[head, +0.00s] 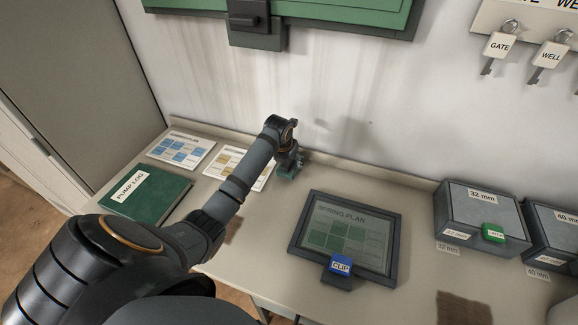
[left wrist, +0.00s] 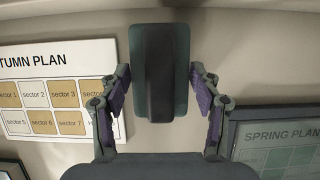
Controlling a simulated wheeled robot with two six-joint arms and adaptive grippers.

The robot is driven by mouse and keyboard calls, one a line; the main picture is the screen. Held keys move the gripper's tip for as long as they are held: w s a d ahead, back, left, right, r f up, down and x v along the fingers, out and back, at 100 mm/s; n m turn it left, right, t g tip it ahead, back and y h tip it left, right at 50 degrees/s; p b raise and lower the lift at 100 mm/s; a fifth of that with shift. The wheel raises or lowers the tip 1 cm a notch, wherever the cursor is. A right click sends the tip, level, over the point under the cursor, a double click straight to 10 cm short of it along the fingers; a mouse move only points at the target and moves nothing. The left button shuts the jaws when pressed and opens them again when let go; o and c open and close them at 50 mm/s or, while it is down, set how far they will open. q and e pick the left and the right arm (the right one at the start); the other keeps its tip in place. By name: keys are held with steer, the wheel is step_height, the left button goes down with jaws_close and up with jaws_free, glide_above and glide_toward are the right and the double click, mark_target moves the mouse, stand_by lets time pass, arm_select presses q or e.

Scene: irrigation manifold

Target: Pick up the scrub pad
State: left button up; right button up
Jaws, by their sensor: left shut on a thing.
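The scrub pad (left wrist: 181,75) is a dark green block with a raised black grip along its middle. It is upright in the left wrist view, between the two fingers of my left gripper (left wrist: 161,95). I cannot tell whether the pad touches the counter. My right gripper is not in view.
The Autumn Plan card (left wrist: 55,88) lies left of the gripper. A framed Spring Plan (head: 345,235) with a blue clip (head: 340,267) is to the right. A green pump log (head: 145,192) lies left. Grey boxes (head: 484,212) stand far right. The wall is close behind.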

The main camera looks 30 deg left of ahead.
arm_select(q)
steer(key=s+d+r, duration=0.1)
steer(key=r, duration=0.1)
steer(key=s+d+r, duration=0.1)
steer(key=r, duration=0.1)
steer(key=s+d+r, duration=0.1)
steer(key=r, duration=0.1)
steer(key=shift+d+r, duration=0.3)
steer(key=shift+r, duration=0.05)
steer(key=s+d+r+b, duration=0.1)
steer(key=s+d+r, duration=0.3)
steer(key=s+d, duration=0.2)
steer(key=shift+s+d+r, duration=0.15)
steer(key=shift+d, duration=0.35)
steer(key=o, duration=0.5)
steer(key=c, duration=0.4)
